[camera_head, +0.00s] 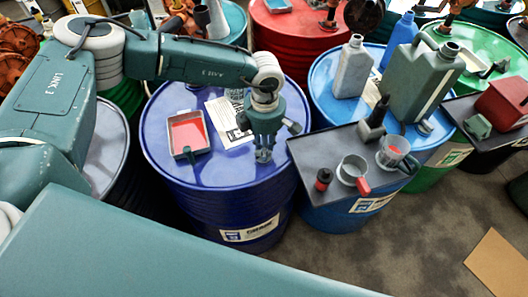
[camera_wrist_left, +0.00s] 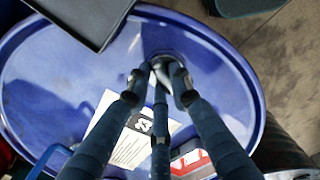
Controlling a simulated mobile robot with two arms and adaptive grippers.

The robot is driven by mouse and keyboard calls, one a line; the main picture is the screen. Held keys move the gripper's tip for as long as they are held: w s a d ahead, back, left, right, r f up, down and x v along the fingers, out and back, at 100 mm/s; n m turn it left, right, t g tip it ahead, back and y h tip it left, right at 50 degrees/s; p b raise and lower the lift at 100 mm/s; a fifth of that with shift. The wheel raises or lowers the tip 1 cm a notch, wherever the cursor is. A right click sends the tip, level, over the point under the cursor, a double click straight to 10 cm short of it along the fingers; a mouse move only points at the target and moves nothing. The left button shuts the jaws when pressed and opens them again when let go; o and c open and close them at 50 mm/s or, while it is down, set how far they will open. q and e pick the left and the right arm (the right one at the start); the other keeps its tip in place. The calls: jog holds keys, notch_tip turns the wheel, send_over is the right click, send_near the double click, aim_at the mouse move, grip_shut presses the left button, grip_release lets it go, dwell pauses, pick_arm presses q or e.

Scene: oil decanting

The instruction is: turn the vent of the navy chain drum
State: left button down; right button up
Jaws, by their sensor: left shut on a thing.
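The navy drum (camera_head: 225,200) stands upright in the middle of the head view, with a pale label on its side. My left gripper (camera_head: 264,156) reaches down onto the drum's top, near the front right rim. In the left wrist view, the fingers (camera_wrist_left: 167,72) are closed around a small metallic fitting on the drum lid (camera_wrist_left: 215,65), which appears to be the vent. The fingers hide most of the vent, so its angle cannot be told. My right gripper is in neither view.
A small tray with red inside (camera_head: 187,133) and a printed sheet (camera_head: 228,122) lie on the navy lid. A dark tray (camera_head: 310,160) on the blue drum comes close on the right, bearing cups and bottles. Cardboard (camera_head: 497,262) lies on the floor.

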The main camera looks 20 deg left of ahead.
pick_arm(q)
jog(key=m+b, duration=0.8)
jog(key=shift+s+d+f+b, duration=0.1)
jog(key=shift+d+f+b, duration=0.1)
jog(key=shift+b, duration=0.2)
jog(key=shift+s+r+m+b, duration=0.1)
jog(key=shift+r+m+b, duration=0.1)
jog(key=shift+m+b, duration=1.05)
jog(key=c, duration=1.5)
grip_release()
jog(key=shift+c, duration=0.2)
notch_tip(320, 180, up, 12)
